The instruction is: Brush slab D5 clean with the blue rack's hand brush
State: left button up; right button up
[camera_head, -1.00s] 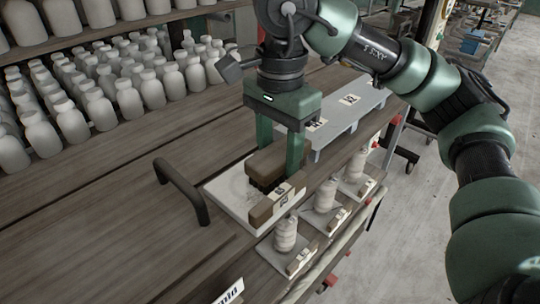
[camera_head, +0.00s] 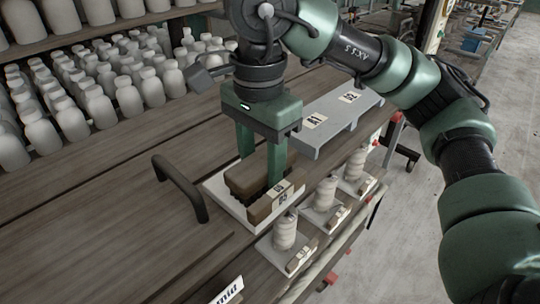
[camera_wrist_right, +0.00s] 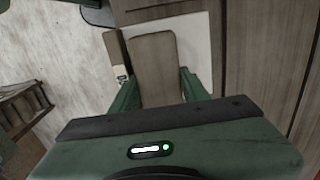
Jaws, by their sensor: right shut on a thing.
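My right gripper (camera_head: 261,165) is shut on a brown hand brush (camera_head: 243,178), one green finger on each side of it. The brush is low over the pale slab (camera_head: 224,206), whose wooden block (camera_head: 264,208) carries a label that seems to read D5. Whether the bristles touch the slab cannot be told. In the right wrist view the brush (camera_wrist_right: 155,65) lies between the fingers, with bare slab (camera_wrist_right: 195,35) to its right and the labelled block (camera_wrist_right: 115,55) to its left. The brush and gripper hide much of the slab. My left gripper is not in view.
A pale blue-grey rack (camera_head: 330,136) with labels A1 and A2 stands behind the slab. Small boards with pale stacked pieces (camera_head: 284,232) line the right edge. A dark curved handle (camera_head: 180,186) rises to the left. Several white bottles (camera_head: 128,98) fill the back left.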

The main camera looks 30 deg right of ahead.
jog(key=shift+s+a, duration=0.15)
jog(key=shift+a, duration=0.55)
jog(key=shift+d, duration=0.1)
jog(key=shift+r, duration=0.25)
notch_tip(320, 180, up, 6)
jog(key=p, duration=0.5)
jog(key=shift+f, duration=0.15)
jog(key=shift+r+p, duration=1.4)
jog(key=shift+r, duration=0.15)
jog(key=shift+f, duration=0.1)
